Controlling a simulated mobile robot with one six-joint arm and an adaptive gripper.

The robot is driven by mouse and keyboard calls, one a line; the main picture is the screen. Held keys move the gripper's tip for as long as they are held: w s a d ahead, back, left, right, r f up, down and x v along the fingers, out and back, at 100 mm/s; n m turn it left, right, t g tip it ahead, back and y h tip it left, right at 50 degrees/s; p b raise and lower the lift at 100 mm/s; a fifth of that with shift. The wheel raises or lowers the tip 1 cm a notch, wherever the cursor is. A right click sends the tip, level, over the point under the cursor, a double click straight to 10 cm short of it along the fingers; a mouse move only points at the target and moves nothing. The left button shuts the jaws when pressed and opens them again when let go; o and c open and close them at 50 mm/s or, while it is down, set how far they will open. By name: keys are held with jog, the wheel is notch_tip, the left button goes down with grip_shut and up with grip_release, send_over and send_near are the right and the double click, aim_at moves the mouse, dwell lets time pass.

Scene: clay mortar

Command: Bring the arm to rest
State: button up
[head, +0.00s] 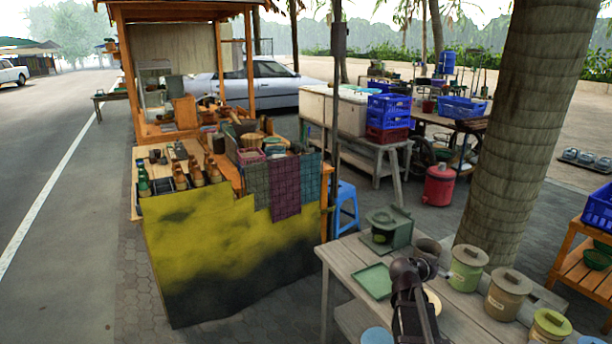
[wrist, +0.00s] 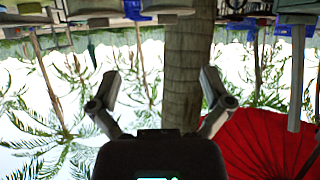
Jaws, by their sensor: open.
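My gripper (wrist: 160,77) is open in the wrist view, its two fingers spread wide with nothing between them. The wrist view is upside down and shows sky, palms and a tree trunk behind the fingers. In the head view my dark arm (head: 411,295) rises over the grey wooden table (head: 345,262) at the lower right. A grey-brown clay vessel (head: 428,249) stands on that table just behind the arm, partly hidden by it.
A green box-like device (head: 386,231), a green tray (head: 372,281) and several lidded canisters (head: 467,268) crowd the table around my arm. A thick tree trunk (head: 512,130) stands behind it. A stall (head: 230,250) with a yellow cloth is at left.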

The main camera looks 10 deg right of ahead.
jog(key=s+a+f+n+g+y+p, duration=0.1)
jog(key=s+a+n+y, duration=0.3)
jog(key=a, duration=0.5)
jog(key=s+a+f+n+g+y+p, duration=0.2)
jog(key=s+a+n+g+y+p, duration=0.1)
jog(key=a, duration=0.7)
jog(key=s+a+f+n+g+y+p, duration=0.2)
jog(key=s+a+n+y, duration=0.2)
jog(key=s+a, duration=0.3)
jog(key=a+n, duration=0.1)
jog(key=a, duration=0.2)
jog(key=shift+s+a+y, duration=0.2)
jog(key=shift+s+y, duration=0.1)
jog(key=shift+y, duration=0.1)
